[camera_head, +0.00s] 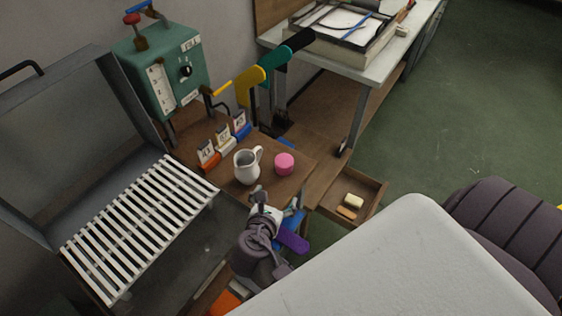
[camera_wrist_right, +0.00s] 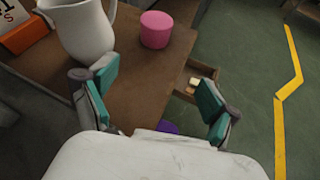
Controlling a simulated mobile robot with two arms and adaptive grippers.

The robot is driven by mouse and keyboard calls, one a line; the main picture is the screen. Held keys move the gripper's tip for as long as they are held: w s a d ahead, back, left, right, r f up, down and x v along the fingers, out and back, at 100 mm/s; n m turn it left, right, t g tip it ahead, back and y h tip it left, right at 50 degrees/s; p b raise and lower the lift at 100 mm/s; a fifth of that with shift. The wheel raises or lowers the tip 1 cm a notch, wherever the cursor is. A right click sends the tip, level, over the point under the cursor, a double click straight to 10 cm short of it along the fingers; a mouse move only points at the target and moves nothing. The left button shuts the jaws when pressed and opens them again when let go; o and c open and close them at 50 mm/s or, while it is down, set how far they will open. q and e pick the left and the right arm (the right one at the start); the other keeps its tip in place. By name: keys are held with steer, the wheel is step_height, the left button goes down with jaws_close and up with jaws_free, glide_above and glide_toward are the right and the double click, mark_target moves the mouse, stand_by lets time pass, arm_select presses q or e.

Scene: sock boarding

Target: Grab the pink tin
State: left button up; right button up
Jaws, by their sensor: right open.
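The pink tin (camera_head: 284,164) is a small round pink can standing upright on the brown wooden table, just right of a white pitcher. In the right wrist view the pink tin (camera_wrist_right: 156,29) stands beyond the fingers, near the table's edge, apart from them. My right gripper (camera_head: 279,204) is in front of the tin, at the table's near edge. In the wrist view its teal-padded fingers (camera_wrist_right: 156,100) are wide apart with nothing between them. My left gripper does not show in either view.
The white pitcher (camera_head: 247,166) stands close left of the tin, near one finger. Small card stands (camera_head: 224,140) line the table behind it. An open drawer (camera_head: 365,191) holding small blocks juts out at right. A white slatted rack (camera_head: 140,228) lies at left.

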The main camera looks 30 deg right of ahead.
steer(key=shift+w+a+r+n, duration=0.2)
steer(key=shift+w+r+n, duration=0.25)
steer(key=shift+r+n, duration=0.2)
steer(key=shift+w+t+h, duration=0.25)
steer(key=shift+t+h, duration=0.05)
steer(key=b, duration=0.6)
glide_toward(283, 164)
steer(key=w+d+f, duration=0.2)
steer(key=f, duration=0.1)
steer(key=shift+w+d, duration=0.5)
steer(key=shift+w, duration=0.05)
steer(key=b+x, duration=0.4)
steer(key=shift+d+r, duration=0.2)
steer(key=shift+r, duration=0.1)
steer(key=shift+w+d+f+b, duration=0.1)
steer(key=shift+w+d+b, duration=0.3)
steer(key=shift+w, duration=0.05)
steer(key=c, duration=1.3)
